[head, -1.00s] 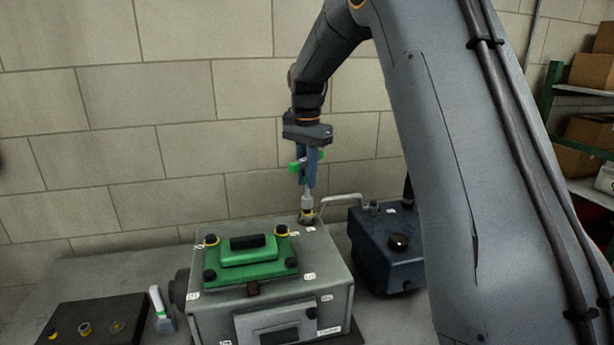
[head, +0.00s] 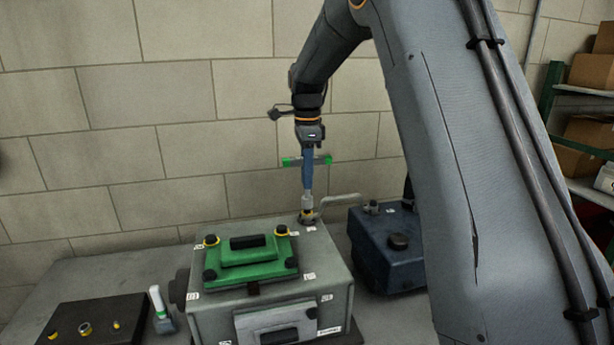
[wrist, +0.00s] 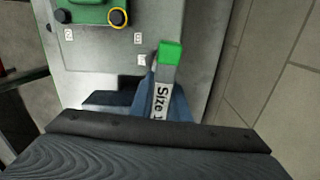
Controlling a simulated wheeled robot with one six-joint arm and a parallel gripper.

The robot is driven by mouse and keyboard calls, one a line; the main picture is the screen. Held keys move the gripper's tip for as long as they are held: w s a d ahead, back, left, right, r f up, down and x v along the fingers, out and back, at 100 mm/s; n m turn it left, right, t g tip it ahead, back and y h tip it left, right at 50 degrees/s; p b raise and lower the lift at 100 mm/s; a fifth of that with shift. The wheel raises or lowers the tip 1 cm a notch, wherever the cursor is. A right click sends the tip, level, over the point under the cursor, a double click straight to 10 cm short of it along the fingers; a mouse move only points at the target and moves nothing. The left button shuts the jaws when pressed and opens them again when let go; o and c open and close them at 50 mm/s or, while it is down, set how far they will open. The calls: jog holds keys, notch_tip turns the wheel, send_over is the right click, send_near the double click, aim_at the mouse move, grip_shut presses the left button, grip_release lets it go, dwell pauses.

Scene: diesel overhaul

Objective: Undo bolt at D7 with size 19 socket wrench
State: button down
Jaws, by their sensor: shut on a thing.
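My gripper (head: 308,172) is shut on the socket wrench, which has green handle ends (head: 290,161). The wrench stands upright over the back right corner of the grey engine block (head: 210,305). Its shaft meets a yellow-ringed bolt (head: 308,216) on the block's top there. In the wrist view the wrench (wrist: 168,62) shows a green end and a label reading "Size", its number hidden. I cannot read whether the label near that bolt says D7.
A green cover (head: 250,256) with black-headed bolts sits on the block. A dark blue tank (head: 385,262) stands right of it. A wall is close behind.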

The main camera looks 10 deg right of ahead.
jog(key=m, duration=0.5)
jog(key=shift+f, duration=0.1)
dwell(0.5)
jog(key=shift+f, duration=0.7)
jog(key=n, duration=0.9)
jog(key=shift+r, duration=0.1)
jog(key=n, duration=0.9)
jog(key=c, duration=2.4)
grip_release()
grip_shut()
